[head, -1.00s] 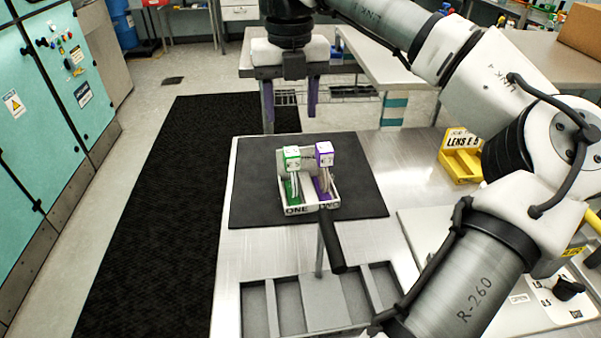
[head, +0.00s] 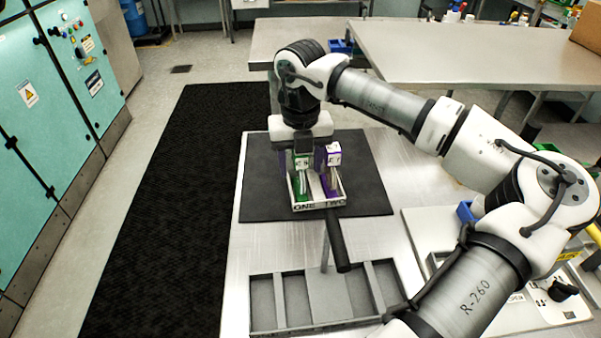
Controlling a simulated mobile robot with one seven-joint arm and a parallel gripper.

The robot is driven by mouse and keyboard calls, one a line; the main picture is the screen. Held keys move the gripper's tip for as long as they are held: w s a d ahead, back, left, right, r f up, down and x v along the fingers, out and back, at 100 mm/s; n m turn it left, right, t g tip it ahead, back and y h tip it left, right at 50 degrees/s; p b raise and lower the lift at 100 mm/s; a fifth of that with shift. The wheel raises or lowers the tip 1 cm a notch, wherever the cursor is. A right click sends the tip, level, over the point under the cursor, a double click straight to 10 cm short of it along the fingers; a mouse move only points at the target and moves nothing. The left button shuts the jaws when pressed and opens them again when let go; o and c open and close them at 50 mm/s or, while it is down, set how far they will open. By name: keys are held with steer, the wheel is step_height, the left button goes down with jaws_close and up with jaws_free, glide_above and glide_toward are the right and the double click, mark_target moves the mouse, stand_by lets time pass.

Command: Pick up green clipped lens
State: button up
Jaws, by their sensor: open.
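The green clipped lens (head: 303,161) stands in the left side of a small white tray (head: 318,205), over the label "ONE". It has a white top block with green edges and a green lower part. A purple clipped lens (head: 332,158) stands close to its right, over "TWO". My gripper (head: 304,163) points down over the green lens, open, with its palm just above the block. The fingers appear to be on either side of the block, the right one close to the purple lens. Whether they touch the green lens I cannot tell.
The white tray stands on a black mat (head: 258,200) on a steel table, with a dark handle (head: 337,240) toward me. A grey slotted rack (head: 262,302) lies at the front. A white board (head: 420,225) is at the right, partly behind my arm.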

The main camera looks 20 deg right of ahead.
steer(key=c, duration=1.1)
